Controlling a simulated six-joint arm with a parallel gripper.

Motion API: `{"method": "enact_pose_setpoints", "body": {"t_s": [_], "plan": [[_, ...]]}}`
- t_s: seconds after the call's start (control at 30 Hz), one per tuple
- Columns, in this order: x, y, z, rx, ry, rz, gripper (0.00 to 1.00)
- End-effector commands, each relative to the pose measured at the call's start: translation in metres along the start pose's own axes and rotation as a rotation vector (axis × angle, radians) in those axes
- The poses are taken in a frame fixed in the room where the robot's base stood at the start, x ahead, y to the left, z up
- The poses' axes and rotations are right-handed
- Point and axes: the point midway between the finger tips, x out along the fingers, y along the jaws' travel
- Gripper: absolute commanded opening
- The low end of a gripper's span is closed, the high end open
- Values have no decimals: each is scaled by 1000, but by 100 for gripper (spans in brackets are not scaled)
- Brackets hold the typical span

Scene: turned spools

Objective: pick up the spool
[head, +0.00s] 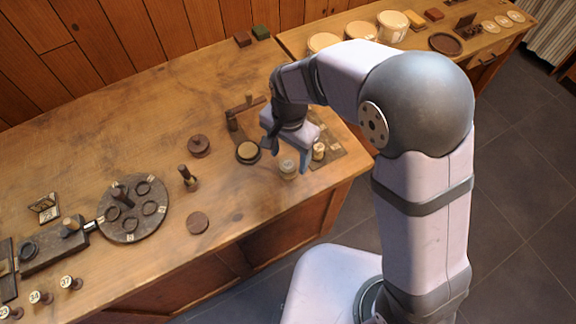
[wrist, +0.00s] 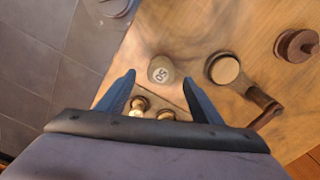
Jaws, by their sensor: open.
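A pale, round-topped spool (head: 288,169) stands on the wooden table near its front edge, below my gripper. In the wrist view its top (wrist: 160,70) faces the camera with a dark number that looks like 50. My gripper (head: 287,157) is open and points down above it. In the wrist view the spool top shows between the two fingertips, with gaps on both sides. I cannot tell exactly how high the fingertips are above it. A smaller light-topped spool (head: 318,151) stands on a dark board to the right, partly behind the gripper.
A dark dish with a tan top (head: 248,152) sits close left of the gripper. The table's front edge is close.

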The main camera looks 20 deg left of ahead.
Motion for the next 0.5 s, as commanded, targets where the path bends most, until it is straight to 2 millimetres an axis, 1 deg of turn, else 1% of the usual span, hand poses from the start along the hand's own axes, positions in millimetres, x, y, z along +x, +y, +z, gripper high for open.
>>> {"method": "enact_pose_setpoints", "body": {"t_s": [0.13, 0.23, 0.5], "plan": [[2, 0, 0, -1, -1, 2, 60], [9, 0, 0, -1, -2, 3, 60], [39, -1, 1, -1, -2, 4, 60]]}}
